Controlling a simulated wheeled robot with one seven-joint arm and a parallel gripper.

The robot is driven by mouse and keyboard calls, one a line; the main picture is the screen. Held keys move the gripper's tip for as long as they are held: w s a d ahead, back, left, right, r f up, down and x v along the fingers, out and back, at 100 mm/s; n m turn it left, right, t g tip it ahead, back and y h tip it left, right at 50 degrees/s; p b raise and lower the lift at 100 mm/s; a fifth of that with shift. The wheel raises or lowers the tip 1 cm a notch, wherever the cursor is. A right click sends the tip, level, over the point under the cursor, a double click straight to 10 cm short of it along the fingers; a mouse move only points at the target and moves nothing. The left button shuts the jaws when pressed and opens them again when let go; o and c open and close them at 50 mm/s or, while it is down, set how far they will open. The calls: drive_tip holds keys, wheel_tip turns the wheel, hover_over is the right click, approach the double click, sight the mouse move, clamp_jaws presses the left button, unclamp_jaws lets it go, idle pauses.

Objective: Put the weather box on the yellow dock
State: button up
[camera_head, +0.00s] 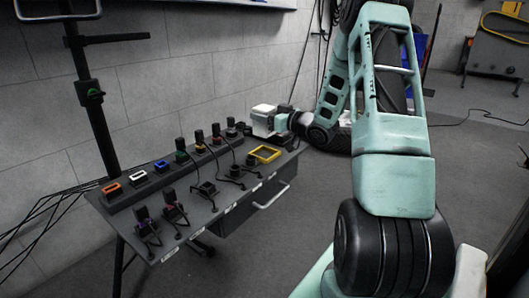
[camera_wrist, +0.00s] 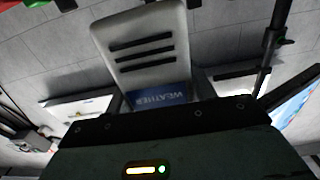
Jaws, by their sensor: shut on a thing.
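The weather box is a pale box (camera_head: 263,119) with a blue label reading WEATHER, held above the far right end of the bench. It also shows large in the wrist view (camera_wrist: 142,40), with dark slots across its face. My gripper (camera_head: 276,122) is shut on it; the fingers are mostly hidden by the box and the wrist body. The yellow dock (camera_head: 276,156) is a yellow square frame on the bench top near its right edge, below and in front of the box. Its inside looks empty.
The dark bench (camera_head: 230,196) carries a row of small docks with coloured frames, including orange (camera_head: 112,189), white (camera_head: 138,178) and blue (camera_head: 161,166). Several upright black handheld devices with cables stand on it. A black post (camera_head: 95,110) rises at its left. Open floor lies to the right.

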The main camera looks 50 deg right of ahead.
sight(266, 137)
wheel_tip(266, 137, down, 8)
drive_tip(key=b, duration=0.3)
drive_tip(key=shift+f+b, duration=0.1)
drive_tip(key=shift+b, duration=0.2)
drive_tip(key=shift+f, duration=0.15)
drive_tip(key=o, duration=1.2)
drive_tip(key=shift+s+r, duration=0.2)
drive_tip(key=shift+s, duration=0.1)
drive_tip(key=s+p, duration=0.1)
drive_tip(key=s, duration=0.2)
drive_tip(key=s+p, duration=0.2)
drive_tip(key=s, duration=0.2)
drive_tip(key=s+d+p, duration=0.1)
drive_tip(key=s, duration=0.3)
drive_tip(key=shift+s+f+p, duration=0.1)
drive_tip(key=shift+s+p, duration=0.1)
drive_tip(key=shift+p, duration=0.1)
